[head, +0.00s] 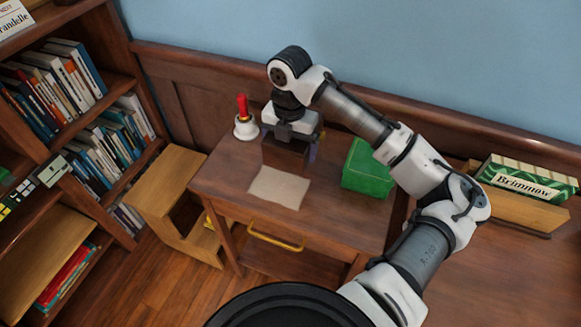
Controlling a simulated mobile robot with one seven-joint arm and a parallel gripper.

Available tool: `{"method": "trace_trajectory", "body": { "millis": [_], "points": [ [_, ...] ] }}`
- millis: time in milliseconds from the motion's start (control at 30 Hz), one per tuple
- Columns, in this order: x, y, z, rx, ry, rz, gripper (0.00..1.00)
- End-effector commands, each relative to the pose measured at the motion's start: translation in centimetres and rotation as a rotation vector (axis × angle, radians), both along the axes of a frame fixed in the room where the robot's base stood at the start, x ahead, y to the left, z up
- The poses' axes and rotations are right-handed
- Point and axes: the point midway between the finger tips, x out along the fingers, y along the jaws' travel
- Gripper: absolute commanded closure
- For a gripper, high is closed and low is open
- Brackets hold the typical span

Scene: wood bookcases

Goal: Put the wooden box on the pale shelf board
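A dark brown wooden box (283,154) is at the back of the small brown table, directly under my gripper. My gripper (287,140) points down at the box, and its fingers are mostly hidden by its own body and the box. I cannot tell whether the fingers are closed on the box, or whether the box touches the table. The pale shelf board (45,262) is low in the bookcase at the left. Its visible top is bare.
A hand bell (246,122) with a red handle, a beige sheet (279,187) and a green box (366,171) are on the table (335,225). A pale wooden step stool (166,190) stands between table and bookcase. Books fill the upper shelves.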

Motion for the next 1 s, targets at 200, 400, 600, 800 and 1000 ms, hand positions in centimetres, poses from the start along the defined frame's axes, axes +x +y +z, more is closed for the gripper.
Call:
{"method": "trace_trajectory", "body": {
  "millis": [200,400,600,800,1000],
  "points": [
    [0.0,0.0,-4.3,0.001,0.0,-0.001,0.49],
    [0.0,0.0,-5.9,0.001,-0.002,-0.001,0.49],
    [0.0,0.0,-8.0,0.001,0.0,0.0,0.49],
    [0.0,0.0,-9.6,0.0,-0.002,0.0,0.49],
    [0.0,0.0,-9.7,0.0,-0.002,0.0,0.49]
  ]
}}
